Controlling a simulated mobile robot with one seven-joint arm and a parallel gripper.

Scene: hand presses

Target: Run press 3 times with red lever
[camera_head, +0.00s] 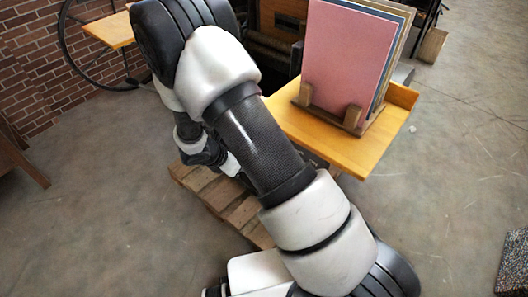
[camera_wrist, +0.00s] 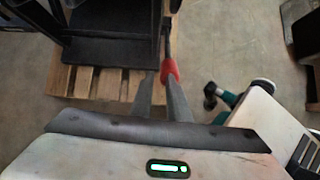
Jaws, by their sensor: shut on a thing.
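The red lever (camera_wrist: 169,72) hangs down at the right side of a dark press (camera_wrist: 108,48) in the wrist view. Its thin dark shaft runs up from the red grip. My gripper (camera_wrist: 161,80) is shut on the red grip, with the grip between the fingertips. In the head view my arm covers most of the press, and the lever and fingertips are hidden there. The upper part of the press is outside the wrist view.
The press stands on a wooden pallet (camera_head: 225,200). A yellow wooden shelf (camera_head: 345,148) carries upright boards, the front one pink (camera_head: 342,55). A brick wall (camera_head: 40,60) and a spoked wheel (camera_head: 72,50) are at the left. Open concrete floor lies at the right.

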